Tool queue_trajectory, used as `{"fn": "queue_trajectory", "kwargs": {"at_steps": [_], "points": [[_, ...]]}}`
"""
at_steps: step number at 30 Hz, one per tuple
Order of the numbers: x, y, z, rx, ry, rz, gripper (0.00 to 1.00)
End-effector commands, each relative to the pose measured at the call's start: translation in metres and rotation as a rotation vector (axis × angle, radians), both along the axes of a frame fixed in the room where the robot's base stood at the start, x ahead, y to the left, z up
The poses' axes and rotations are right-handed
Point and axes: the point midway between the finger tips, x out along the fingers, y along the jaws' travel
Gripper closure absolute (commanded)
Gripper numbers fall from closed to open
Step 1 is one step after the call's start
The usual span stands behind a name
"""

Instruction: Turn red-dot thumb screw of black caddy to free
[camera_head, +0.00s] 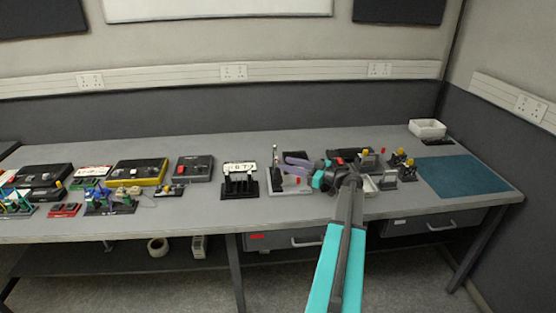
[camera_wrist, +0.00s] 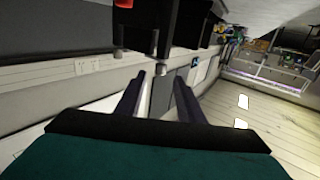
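My gripper (camera_head: 287,166) reaches left over the bench, above a light grey plate (camera_head: 279,189). In the wrist view its two dark fingers (camera_wrist: 160,80) stand apart with a gap between them. A black block (camera_wrist: 145,20), perhaps the black caddy, hangs at the top of that view. A thin dark post with a grey tip (camera_wrist: 162,67) shows just beyond the fingertips, in line with the gap. I cannot tell whether the post is a thumb screw. A small red part (camera_head: 297,181) shows by the lower finger in the head view; I cannot make out a red dot.
A black stand with a white label (camera_head: 240,180) is left of the gripper. Yellow-topped parts (camera_head: 397,160) stand right of my arm. A white bin (camera_head: 427,128) and a bare teal mat (camera_head: 465,176) are at right.

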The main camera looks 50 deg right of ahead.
Motion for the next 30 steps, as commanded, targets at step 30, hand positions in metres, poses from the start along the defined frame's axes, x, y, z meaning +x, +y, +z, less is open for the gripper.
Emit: {"fn": "queue_trajectory", "kwargs": {"at_steps": [30], "points": [[0.053,0.013,0.0,0.0,0.0,-0.002,0.94]]}}
